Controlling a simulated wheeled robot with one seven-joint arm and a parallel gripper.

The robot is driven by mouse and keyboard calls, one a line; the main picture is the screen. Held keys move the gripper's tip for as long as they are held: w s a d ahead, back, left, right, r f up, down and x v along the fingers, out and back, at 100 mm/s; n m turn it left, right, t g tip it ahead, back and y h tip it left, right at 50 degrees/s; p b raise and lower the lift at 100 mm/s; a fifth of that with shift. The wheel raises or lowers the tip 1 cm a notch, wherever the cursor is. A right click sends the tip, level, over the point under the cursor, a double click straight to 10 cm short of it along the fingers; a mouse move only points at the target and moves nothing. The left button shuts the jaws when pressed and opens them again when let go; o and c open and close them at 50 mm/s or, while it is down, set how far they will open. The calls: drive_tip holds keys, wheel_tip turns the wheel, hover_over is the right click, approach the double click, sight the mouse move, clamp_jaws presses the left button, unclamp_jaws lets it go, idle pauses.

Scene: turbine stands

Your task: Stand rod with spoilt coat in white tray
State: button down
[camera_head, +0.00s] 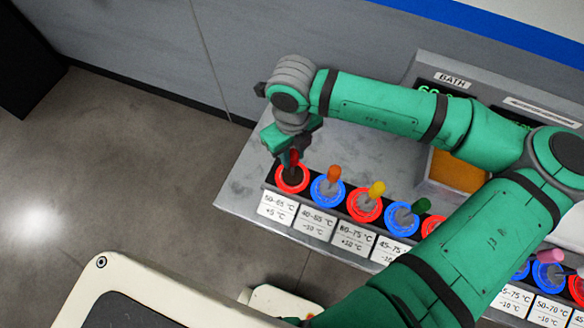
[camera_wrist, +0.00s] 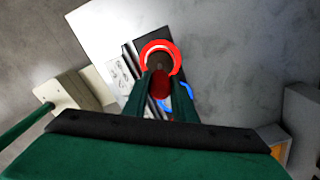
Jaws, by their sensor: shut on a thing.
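My gripper (camera_head: 291,157) is shut on a red-topped rod (camera_head: 294,159) at the left end of the rod row. The red rod top also shows between the fingers in the wrist view (camera_wrist: 160,84). The rod is at a red ring holder (camera_head: 292,180); its lower part is hidden, so I cannot tell whether it is still seated. Orange (camera_head: 334,174), yellow (camera_head: 377,188), green (camera_head: 421,205) and pink (camera_head: 551,256) rods stand farther right. No spoilt coat can be made out. A white tray-like thing (camera_head: 272,300) shows at the bottom, partly hidden.
Red and blue ring holders have temperature cards (camera_head: 276,208) in front. A bath unit (camera_head: 452,80) with an orange basin (camera_head: 457,172) stands behind. The grey bench (camera_head: 240,190) is bare at its left end. My arm spans the right side.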

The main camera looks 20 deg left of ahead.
drive_tip(key=shift+w+r, duration=0.1)
drive_tip(key=shift+r, duration=0.35)
drive_tip(key=shift+r, duration=0.55)
drive_tip(key=shift+a+r, duration=0.1)
drive_tip(key=shift+r, duration=0.1)
